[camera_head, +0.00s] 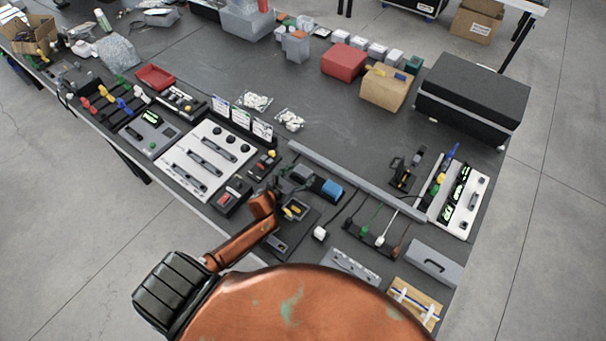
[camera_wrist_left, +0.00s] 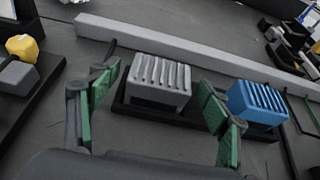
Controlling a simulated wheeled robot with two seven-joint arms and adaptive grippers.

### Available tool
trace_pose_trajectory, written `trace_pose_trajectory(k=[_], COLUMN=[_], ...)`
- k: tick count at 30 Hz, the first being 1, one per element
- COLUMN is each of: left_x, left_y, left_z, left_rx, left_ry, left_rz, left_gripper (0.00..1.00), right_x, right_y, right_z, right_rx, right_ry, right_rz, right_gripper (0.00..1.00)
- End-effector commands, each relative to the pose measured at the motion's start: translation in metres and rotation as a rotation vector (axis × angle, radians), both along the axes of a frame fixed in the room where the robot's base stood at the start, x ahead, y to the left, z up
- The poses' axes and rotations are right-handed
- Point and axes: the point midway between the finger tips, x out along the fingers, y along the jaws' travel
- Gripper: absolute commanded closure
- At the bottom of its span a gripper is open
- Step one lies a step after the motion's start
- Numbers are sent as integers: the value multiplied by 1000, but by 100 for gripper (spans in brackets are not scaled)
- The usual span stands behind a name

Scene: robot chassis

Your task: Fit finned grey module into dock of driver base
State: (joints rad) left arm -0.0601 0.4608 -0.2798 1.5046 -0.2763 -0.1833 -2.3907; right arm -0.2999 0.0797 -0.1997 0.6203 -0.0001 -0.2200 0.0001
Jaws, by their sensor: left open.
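The finned grey module (camera_wrist_left: 158,80) sits on a low black holder, with its ribbed side towards the camera. In the head view the grey module (camera_head: 301,173) is small, beside a blue finned module (camera_head: 328,188). My left gripper (camera_wrist_left: 160,88) is open, its green-padded fingers to the left and right of the grey module; contact cannot be told. In the head view the gripper (camera_head: 284,190) is dark and partly hidden by its orange arm. A dark base plate (camera_head: 279,243) with yellow and grey parts lies just in front; I cannot tell for certain whether it is the driver base.
The blue finned module (camera_wrist_left: 257,103) stands close by the right finger. A long grey rail (camera_head: 355,180) runs behind the modules. A yellow-knobbed device (camera_wrist_left: 22,47) is at left. The table's middle beyond the rail is clear.

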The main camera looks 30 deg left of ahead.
Motion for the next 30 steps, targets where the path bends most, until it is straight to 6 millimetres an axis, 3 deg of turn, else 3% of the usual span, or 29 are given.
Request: trace_pose_trajectory(k=[2, 24, 30], left_x=[0, -1, 0], left_y=[0, 0, 0], left_z=[0, 0, 1], left_rx=[0, -1, 0], left_ry=[0, 1, -1], left_rz=[0, 0, 0], left_gripper=[30, 80, 80], right_x=[0, 0, 0], right_y=[0, 0, 0], right_z=[0, 0, 0], right_rx=[0, 0, 0], right_ry=[0, 0, 0], right_rz=[0, 0, 0], right_gripper=[32, 32, 32])
